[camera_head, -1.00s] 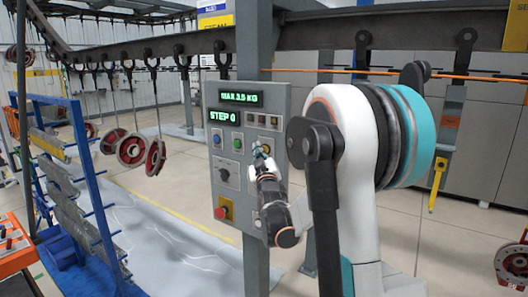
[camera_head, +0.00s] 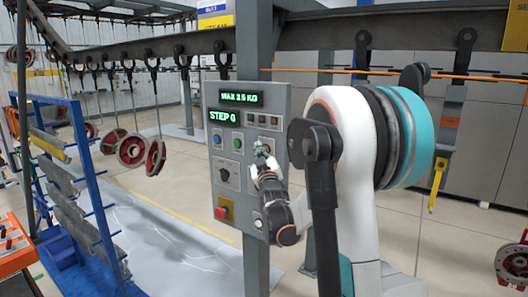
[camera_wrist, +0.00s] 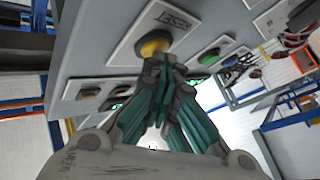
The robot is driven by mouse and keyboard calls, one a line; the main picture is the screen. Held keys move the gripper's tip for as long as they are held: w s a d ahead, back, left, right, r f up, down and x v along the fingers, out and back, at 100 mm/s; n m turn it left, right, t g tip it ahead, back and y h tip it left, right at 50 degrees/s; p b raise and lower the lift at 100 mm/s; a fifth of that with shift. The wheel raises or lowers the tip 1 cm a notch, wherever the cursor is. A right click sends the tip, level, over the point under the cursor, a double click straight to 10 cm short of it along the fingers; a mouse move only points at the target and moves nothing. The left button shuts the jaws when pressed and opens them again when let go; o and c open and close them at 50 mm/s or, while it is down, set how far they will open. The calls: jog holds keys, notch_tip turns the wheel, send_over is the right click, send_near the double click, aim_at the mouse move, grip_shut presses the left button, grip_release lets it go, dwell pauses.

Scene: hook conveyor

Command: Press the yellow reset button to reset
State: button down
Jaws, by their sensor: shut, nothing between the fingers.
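The yellow reset button (camera_wrist: 155,44) sits on a white plate marked RESET on the grey control panel (camera_head: 222,172). My gripper (camera_wrist: 160,62) is shut, with nothing held. In the wrist view its fingertips are right at the button's lower edge, and I cannot tell whether they touch it. In the head view my gripper (camera_head: 261,147) is at the right side of the panel, below the row of small indicators, and it hides the yellow button.
The panel also carries a green button (camera_wrist: 209,57), a red emergency stop (camera_head: 222,212) and a STEP 0 display (camera_head: 222,116). A blue rack (camera_head: 96,200) stands left. Red and grey wheels (camera_head: 132,151) hang from the overhead conveyor (camera_head: 150,48).

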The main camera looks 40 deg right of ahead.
jog(key=shift+s+a, duration=0.3)
jog(key=shift+a, duration=0.45)
jog(key=a, duration=0.1)
jog(key=s+a, duration=0.1)
jog(key=a, duration=0.2)
jog(key=shift+s+a, duration=0.35)
jog(key=shift+a, duration=0.05)
dwell(0.9)
